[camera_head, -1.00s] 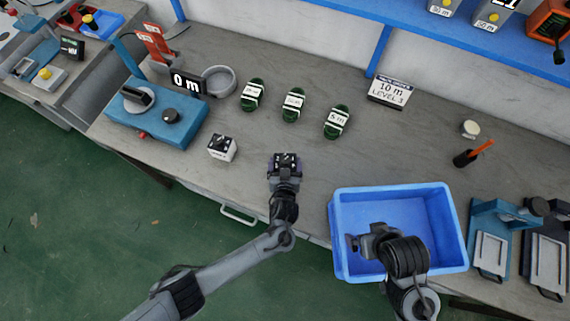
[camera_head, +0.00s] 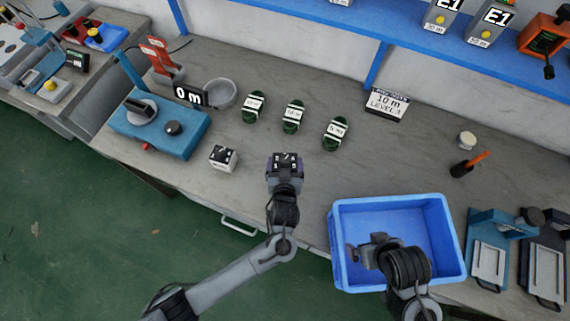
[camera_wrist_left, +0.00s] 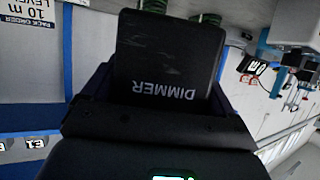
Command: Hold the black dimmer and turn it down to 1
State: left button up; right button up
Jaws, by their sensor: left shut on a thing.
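The black dimmer, with DIMMER in white letters, fills the upper middle of the left wrist view (camera_wrist_left: 168,58), where the lettering appears upside down. My left gripper (camera_head: 285,162) is shut on the dimmer and holds it over the bench near its front edge. In the head view the dimmer is small and its marks cannot be read. Its dial setting is not readable in either view. My right gripper (camera_head: 358,254) is above the blue crate; whether its jaws are open is unclear.
The blue crate (camera_head: 335,225) stands at the bench front. A white-and-black cube (camera_head: 222,158) and a blue machine (camera_head: 185,140) reading 0 m are left of my left gripper. Several green coils (camera_head: 293,117) lie behind it. A 10 m LEVEL sign (camera_head: 387,103) stands farther back.

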pick_arm(q)
jog(key=o, duration=0.4)
jog(key=c, duration=0.3)
jog(key=shift+f, duration=0.15)
pick_arm(e)
jog(key=shift+f, duration=0.1)
